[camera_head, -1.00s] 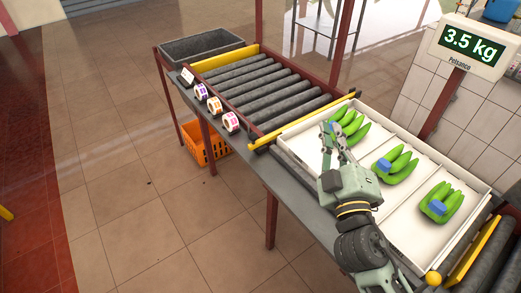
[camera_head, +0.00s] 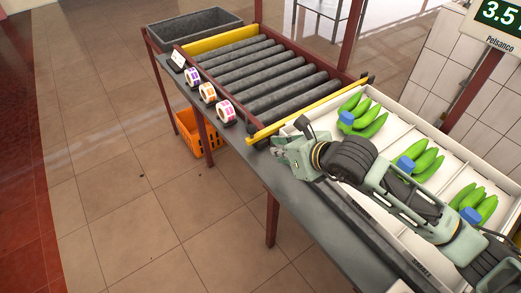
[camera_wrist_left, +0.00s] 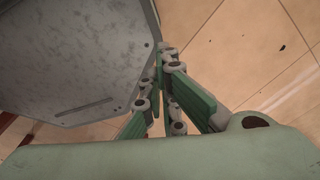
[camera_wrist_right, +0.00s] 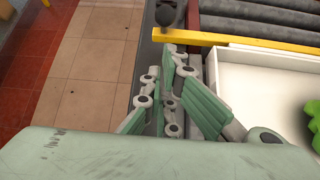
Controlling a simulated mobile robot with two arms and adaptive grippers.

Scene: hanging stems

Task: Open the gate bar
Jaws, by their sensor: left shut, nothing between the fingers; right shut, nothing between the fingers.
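The yellow gate bar (camera_head: 312,113) lies across the near end of the roller conveyor, beside the white tray. It also shows in the right wrist view (camera_wrist_right: 255,42), running right from a dark rounded knob (camera_wrist_right: 168,14). My right gripper (camera_head: 280,152) is by the bar's left end, at the tray's corner and over the table's front edge. In the right wrist view its fingers (camera_wrist_right: 172,75) are together and empty, a little short of the knob; I cannot tell whether they touch anything. My left gripper (camera_wrist_left: 165,80) is shut and empty above the tiled floor, outside the head view.
The white tray (camera_head: 400,103) holds several green banana bunches with blue bands. Label rolls (camera_head: 208,93) stand along the front edge by the rollers (camera_head: 260,80). An orange crate (camera_head: 190,128) is under the table, and a grey bin (camera_head: 195,35) is at the far end. The floor in front is clear.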

